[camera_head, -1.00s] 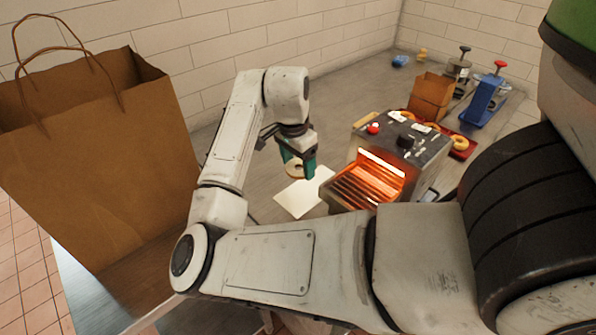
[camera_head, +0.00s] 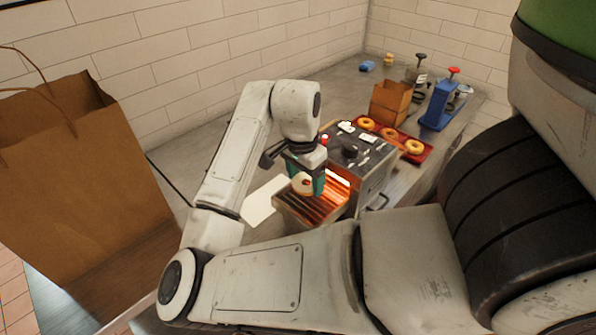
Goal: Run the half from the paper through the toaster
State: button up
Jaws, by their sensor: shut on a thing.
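The toaster (camera_head: 368,160) is a grey box with a dark top and an open front. A glowing orange rack (camera_head: 318,212) sticks out of its front. My gripper (camera_head: 305,186) is shut on a bagel half (camera_head: 303,184), pale and ring-shaped, and is over the rack. I cannot tell whether the half touches the rack. The white paper (camera_head: 260,202) lies bare on the counter, left of the rack. My arm and gripper hide part of the toaster's front.
A red tray (camera_head: 427,152) with several bagels lies behind the toaster. A big paper bag (camera_head: 85,190) stands at left.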

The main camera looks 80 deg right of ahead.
aim_at(307, 203)
jog(key=shift+f+b, duration=2.35)
jog(key=shift+f, duration=0.4)
jog(key=o, duration=1.1)
notch_tip(307, 203, up, 7)
jog(key=p, duration=0.6)
